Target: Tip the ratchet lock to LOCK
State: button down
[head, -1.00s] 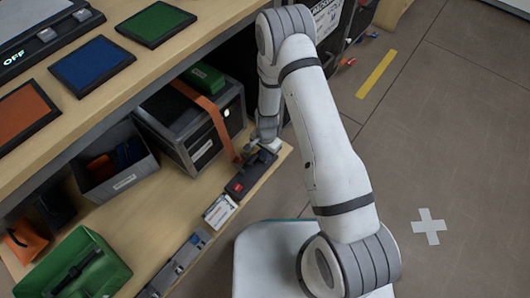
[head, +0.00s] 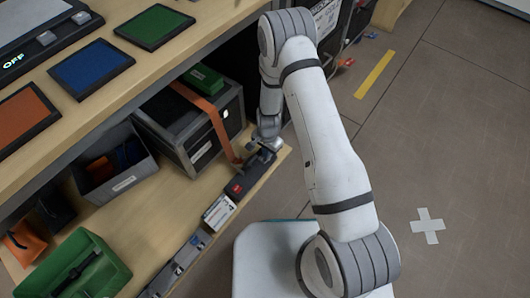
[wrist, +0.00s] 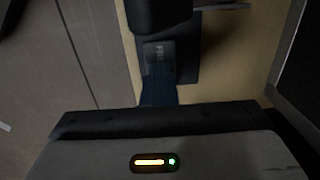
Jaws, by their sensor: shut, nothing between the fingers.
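The ratchet lock (head: 246,178) is a dark unit with a small red part, on the front edge of the wooden lower shelf. An orange strap (head: 219,127) runs down from the black case to it. My gripper (head: 264,147) is low at its far end, shut and empty; contact is hard to judge. In the wrist view, a dark block with a partly readable label (wrist: 158,52), seemingly starting "FR", and a dark blue tongue (wrist: 158,91) lie just ahead of my gripper's dark front edge (wrist: 160,116). The tongue's near end is hidden behind that edge.
The black case (head: 193,135) stands behind the ratchet on the lower shelf (head: 150,215). A grey bin (head: 112,165) and a green crate (head: 75,262) stand to the left. The upper desk (head: 100,95) overhangs them. Open floor (head: 450,130) lies to the right.

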notch_tip(320, 180, up, 14)
jog(key=p, duration=0.6)
jog(key=shift+w+d+p, duration=0.2)
jog(key=shift+w+p, duration=0.05)
jog(key=shift+p, duration=0.15)
jog(key=s+d+r+n+t+p, duration=0.2)
jog(key=r+p, duration=0.5)
jog(key=r, duration=1.1)
jog(key=s+d+r+n+g+p, duration=0.1)
jog(key=d+r+p, duration=0.45)
jog(key=r, duration=1.35)
jog(key=s+d+r+n+p, duration=0.1)
jog(key=s+d+r+p, duration=0.1)
jog(key=s+r+p, duration=0.3)
jog(key=s+d+r+n+t+p, duration=0.1)
jog(key=s+r+p, duration=0.4)
jog(key=r, duration=0.9)
jog(key=s+d+r+n+t+p, duration=0.1)
jog(key=s+d+r+n+p, duration=0.1)
jog(key=s+r+p, duration=0.3)
jog(key=s+d+r, duration=0.1)
jog(key=s+r, duration=0.2)
jog(key=r, duration=0.2)
jog(key=shift+n, duration=0.3)
